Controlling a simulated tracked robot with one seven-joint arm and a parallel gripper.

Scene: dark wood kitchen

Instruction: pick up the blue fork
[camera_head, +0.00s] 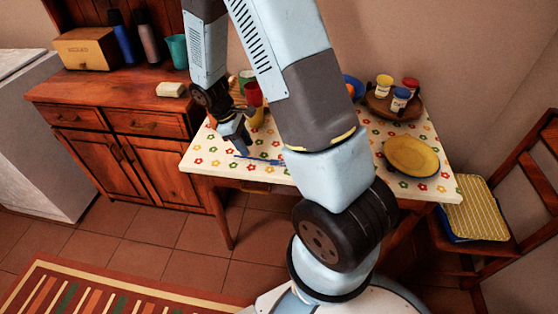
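A thin blue utensil that looks like the blue fork (262,160) lies flat on the flowered tablecloth, near the front edge of the table (212,157). Part of its right end may be hidden behind my arm. My gripper (241,146) points down at the left part of the table, just above and left of the blue utensil. It is small and dark here, and I cannot tell whether its fingers are open or whether they touch anything.
A red cup (253,94) and a yellow cup (257,117) stand just right of my gripper. A yellow plate (411,156) and a round tray (378,105) with several jars are on the right. A chair (480,212) stands at the right end. A wooden cabinet (130,125) is on the left.

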